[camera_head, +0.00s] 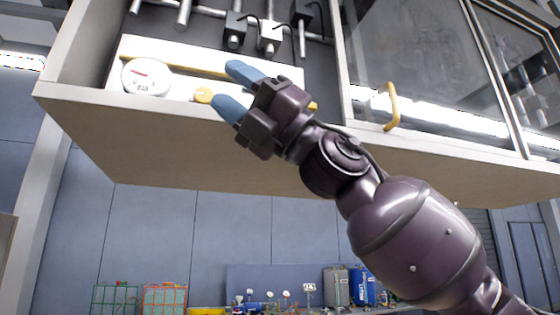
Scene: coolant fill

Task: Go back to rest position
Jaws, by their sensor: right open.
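My right gripper (236,88) is raised in front of the open left part of a wall cabinet (200,138). Its two blue fingertips are apart, with nothing seen between them. Whether the fingers touch the panel I cannot tell. The gripper and wrist hide part of the panel and bar. My left gripper is not in view.
A glass door with a yellow handle (389,106) covers the cabinet's right part. Valves and pipes (268,38) show inside at the top. Far below stand a blue container (362,287), a grey container (336,287) and wire crates (164,298). The space under the cabinet at left looks clear.

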